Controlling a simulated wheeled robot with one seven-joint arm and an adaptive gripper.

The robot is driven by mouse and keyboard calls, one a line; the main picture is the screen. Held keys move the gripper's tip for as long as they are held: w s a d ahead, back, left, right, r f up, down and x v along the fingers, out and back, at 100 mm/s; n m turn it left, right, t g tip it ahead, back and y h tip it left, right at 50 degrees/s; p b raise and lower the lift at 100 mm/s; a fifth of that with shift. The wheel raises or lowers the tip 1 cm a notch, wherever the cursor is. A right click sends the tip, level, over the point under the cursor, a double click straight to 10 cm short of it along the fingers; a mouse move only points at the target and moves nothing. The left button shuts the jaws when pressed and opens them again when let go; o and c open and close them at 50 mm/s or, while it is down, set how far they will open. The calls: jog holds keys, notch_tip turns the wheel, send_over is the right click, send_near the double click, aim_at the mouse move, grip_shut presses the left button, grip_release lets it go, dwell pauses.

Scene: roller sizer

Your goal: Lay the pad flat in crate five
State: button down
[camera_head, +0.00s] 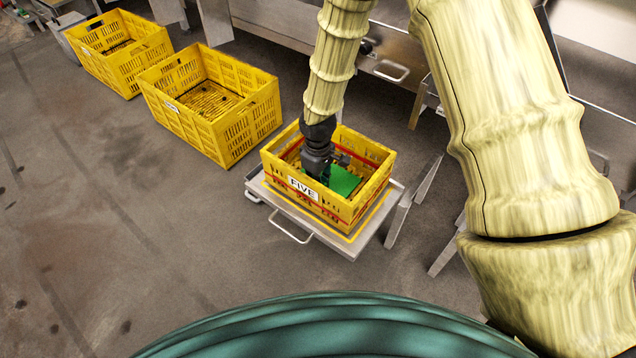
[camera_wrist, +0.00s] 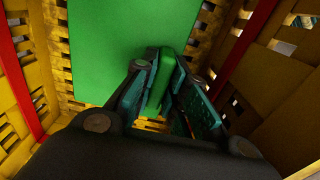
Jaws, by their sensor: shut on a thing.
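Crate five (camera_head: 347,214) is a yellow slatted crate with red bands and a white FIVE label, standing on a metal platform. The green pad (camera_head: 343,181) is inside the crate, partly hidden by my gripper in the head view. My gripper (camera_head: 322,172) reaches down into the crate. In the wrist view my gripper (camera_wrist: 168,85) is shut on a green upright part in front of a broad flat green face of the pad (camera_wrist: 118,40). Crate walls stand on both sides. I cannot tell whether the pad touches the crate floor.
The metal platform (camera_head: 375,232) has a handle at its front. Two more yellow crates, one nearer (camera_head: 195,128) and one farther (camera_head: 112,62), stand on the floor at the left. Metal machinery (camera_head: 400,60) lies behind. The floor at front left is clear.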

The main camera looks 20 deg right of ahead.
dwell(0.3)
jog(key=c, duration=1.4)
grip_release()
jog(key=shift+f, duration=0.1)
jog(key=shift+c, duration=0.2)
notch_tip(320, 180, up, 12)
jog(key=p, duration=0.4)
